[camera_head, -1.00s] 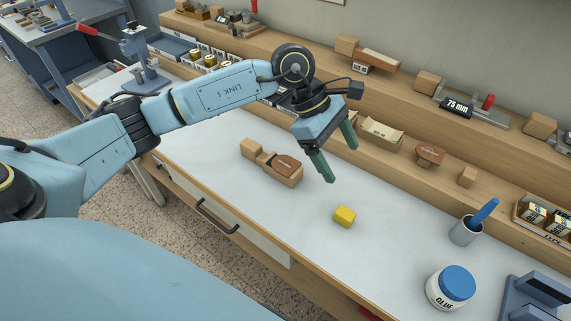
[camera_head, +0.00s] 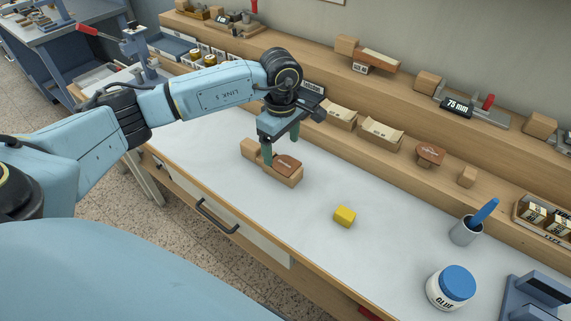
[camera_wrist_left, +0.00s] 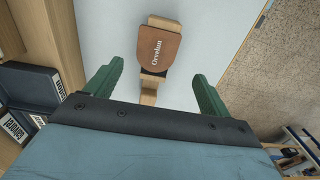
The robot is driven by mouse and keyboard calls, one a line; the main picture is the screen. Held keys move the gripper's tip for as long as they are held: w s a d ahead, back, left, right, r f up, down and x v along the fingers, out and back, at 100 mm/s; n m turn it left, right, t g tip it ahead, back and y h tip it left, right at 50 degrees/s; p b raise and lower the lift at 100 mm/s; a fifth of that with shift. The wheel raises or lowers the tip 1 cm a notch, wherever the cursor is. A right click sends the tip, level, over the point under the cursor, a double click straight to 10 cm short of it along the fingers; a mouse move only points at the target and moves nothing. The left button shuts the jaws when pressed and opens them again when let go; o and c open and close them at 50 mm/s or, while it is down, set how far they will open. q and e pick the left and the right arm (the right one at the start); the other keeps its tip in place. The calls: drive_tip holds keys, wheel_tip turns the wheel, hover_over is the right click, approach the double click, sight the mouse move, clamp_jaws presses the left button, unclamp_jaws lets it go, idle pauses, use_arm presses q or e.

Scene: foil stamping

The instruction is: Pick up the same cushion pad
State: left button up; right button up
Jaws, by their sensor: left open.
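A brown cushion pad (camera_head: 287,163) with pale lettering lies on a wooden block (camera_head: 250,147) on the bench. In the left wrist view the pad (camera_wrist_left: 158,48) lies on the block (camera_wrist_left: 149,85), with its lettering facing up. My left gripper (camera_head: 281,151) is open, its green fingers pointing down over the block and pad. In the left wrist view the left gripper (camera_wrist_left: 157,70) has one finger to each side of the block, with nothing held. Whether the fingertips are level with the pad is hard to tell. My right gripper is not in view.
A yellow block (camera_head: 344,216) lies right of the wooden block. A glue jar (camera_head: 450,288) and a cup with a blue-handled tool (camera_head: 466,232) stand at the right. A similar brown pad (camera_head: 431,151) sits on the shelf behind.

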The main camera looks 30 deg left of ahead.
sight(282, 162)
use_arm(q)
drive_tip(key=f, duration=0.4)
drive_tip(key=shift+w+a, duration=0.15)
drive_tip(key=shift+w, duration=0.15)
drive_tip(key=shift+f, duration=0.45)
drive_tip(key=shift+f, duration=0.25)
drive_tip(key=shift+c, duration=0.4)
drive_tip(key=c, duration=1)
